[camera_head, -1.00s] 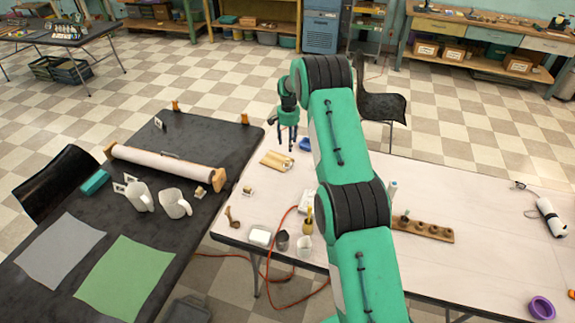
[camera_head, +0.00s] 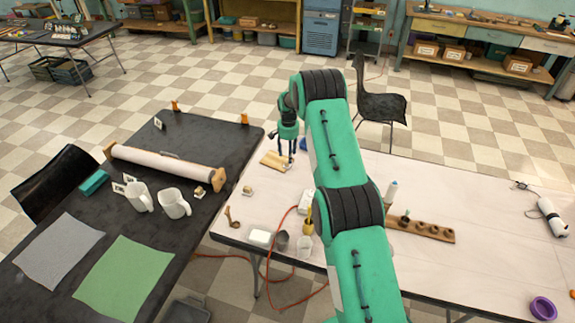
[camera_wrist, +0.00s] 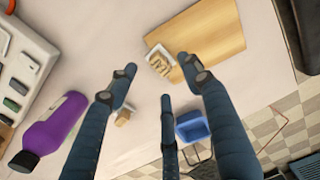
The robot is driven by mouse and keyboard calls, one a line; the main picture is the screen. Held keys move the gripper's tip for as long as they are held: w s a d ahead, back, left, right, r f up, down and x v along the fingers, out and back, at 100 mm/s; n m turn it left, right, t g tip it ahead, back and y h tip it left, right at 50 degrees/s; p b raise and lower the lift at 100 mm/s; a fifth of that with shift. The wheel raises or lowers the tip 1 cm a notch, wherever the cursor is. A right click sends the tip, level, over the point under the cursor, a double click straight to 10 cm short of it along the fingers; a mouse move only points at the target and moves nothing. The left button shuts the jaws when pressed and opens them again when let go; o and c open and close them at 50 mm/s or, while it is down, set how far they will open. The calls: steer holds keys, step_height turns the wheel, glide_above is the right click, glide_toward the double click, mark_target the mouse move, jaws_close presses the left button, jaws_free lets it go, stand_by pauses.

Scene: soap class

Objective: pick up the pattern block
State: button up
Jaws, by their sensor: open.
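In the wrist view a small pale block with a raised pattern on its face (camera_wrist: 159,60), likely the pattern block, is at the corner of a flat wooden board (camera_wrist: 212,42). The board also shows in the head view (camera_head: 273,161); the block is not clear there. My gripper (camera_head: 287,157) is over the far left part of the pale table, close to the board. In the wrist view my gripper (camera_wrist: 157,82) has its fingers spread and empty, with the patterned block just beyond the fingertips. A plain small wooden block (camera_wrist: 124,116) shows between the fingers.
A blue container (camera_wrist: 192,126) is close to the right finger. A purple bottle (camera_wrist: 52,130) and a white tray (camera_wrist: 22,65) are at left. In the head view a dark table (camera_head: 190,245) adjoins the pale table (camera_head: 470,200). A dark chair (camera_head: 378,105) stands behind.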

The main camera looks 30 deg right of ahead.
mark_target(287, 160)
steer(key=shift+f, duration=0.1)
steer(key=shift+a+f+b, duration=0.2)
steer(key=shift+f+b, duration=0.15)
steer(key=shift+f, duration=2.2)
steer(key=c, duration=1.1)
steer(key=shift+r, duration=0.2)
steer(key=shift+r, duration=0.8)
steer(key=shift+w+r+p, duration=0.1)
steer(key=shift+r+p, duration=0.2)
steer(key=shift+r, duration=0.65)
steer(key=s+a, duration=0.1)
steer(key=s, duration=0.4)
steer(key=s+a, duration=0.2)
steer(key=s, duration=0.3)
steer(key=s+a+r+p, duration=0.1)
steer(key=s, duration=0.4)
steer(key=shift+s+a, duration=0.25)
